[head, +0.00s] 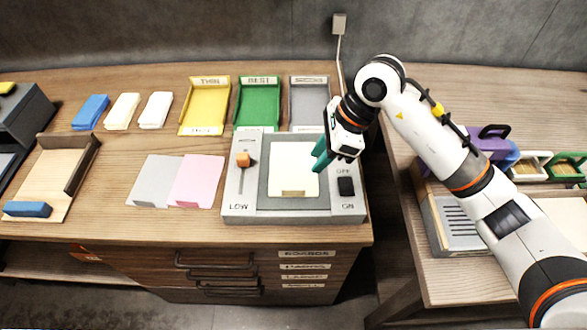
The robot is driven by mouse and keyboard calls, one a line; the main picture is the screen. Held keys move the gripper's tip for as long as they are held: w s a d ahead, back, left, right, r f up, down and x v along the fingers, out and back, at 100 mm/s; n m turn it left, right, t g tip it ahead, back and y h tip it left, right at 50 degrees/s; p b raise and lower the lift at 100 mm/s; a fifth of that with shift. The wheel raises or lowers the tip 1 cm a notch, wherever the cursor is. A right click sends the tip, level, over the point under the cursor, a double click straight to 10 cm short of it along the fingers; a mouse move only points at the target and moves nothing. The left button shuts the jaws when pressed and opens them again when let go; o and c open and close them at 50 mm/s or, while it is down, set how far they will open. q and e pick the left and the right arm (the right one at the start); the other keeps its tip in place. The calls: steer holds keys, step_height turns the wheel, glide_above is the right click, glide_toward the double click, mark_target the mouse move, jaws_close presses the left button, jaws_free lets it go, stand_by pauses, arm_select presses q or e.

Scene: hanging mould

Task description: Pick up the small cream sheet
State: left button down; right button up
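The small cream sheet (293,181) lies flat on the dark plate in the middle of a grey device (245,205). The device has an orange-knobbed lever (243,160) at its left and a black switch (346,187) at its right. My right gripper (320,155) comes in from the right, with teal fingers over the sheet's upper right side. The fingers overlap in this view, so their gap is hidden. I cannot tell whether they touch the sheet. My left gripper is not in view.
Yellow (205,106), green (257,103) and grey (309,98) trays stand behind the device. Grey (152,180) and pink (197,181) sheets lie to its left. Folded cloth-like pieces (122,111) lie further left. A second table (465,268) stands across a gap to the right.

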steer(key=p, duration=0.2)
glide_toward(300, 187)
steer(key=shift+s+a+f, duration=0.2)
steer(key=shift+s+a, duration=0.35)
steer(key=shift+a, duration=0.05)
steer(key=shift+s+a+f, duration=0.15)
steer(key=shift+s+a, duration=0.4)
steer(key=shift+a, duration=0.1)
steer(key=p+x, duration=0.1)
steer(key=x, duration=0.3)
steer(key=shift+s+d+f+p, duration=0.1)
steer(key=shift+f+p, duration=0.1)
steer(key=shift+p, duration=0.1)
steer(key=shift+f, duration=0.45)
jaws_close()
